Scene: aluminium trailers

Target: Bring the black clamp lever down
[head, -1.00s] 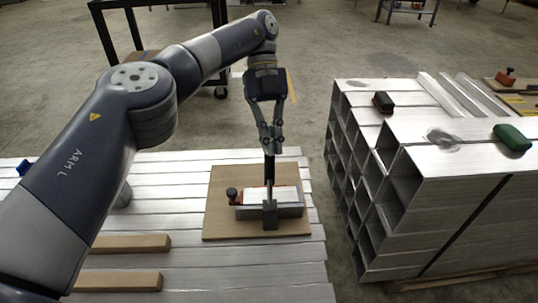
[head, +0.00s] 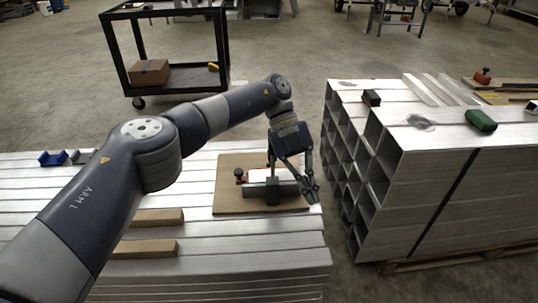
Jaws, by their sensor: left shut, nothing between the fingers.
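The clamp (head: 272,192) sits on a square wooden board (head: 231,202) on the aluminium stack, with a silvery bar lying through it. Its black lever (head: 271,160) appears to stand upright, just left of my left gripper's fingers; the gripper's body partly crowds its top. My right gripper is not in view.
Two wooden blocks (head: 150,248) lie on the stack at front left, and blue parts (head: 52,158) at its left end. A pile of square tubes (head: 440,158) stands close on the right, across a floor gap. A black cart (head: 180,88) stands behind.

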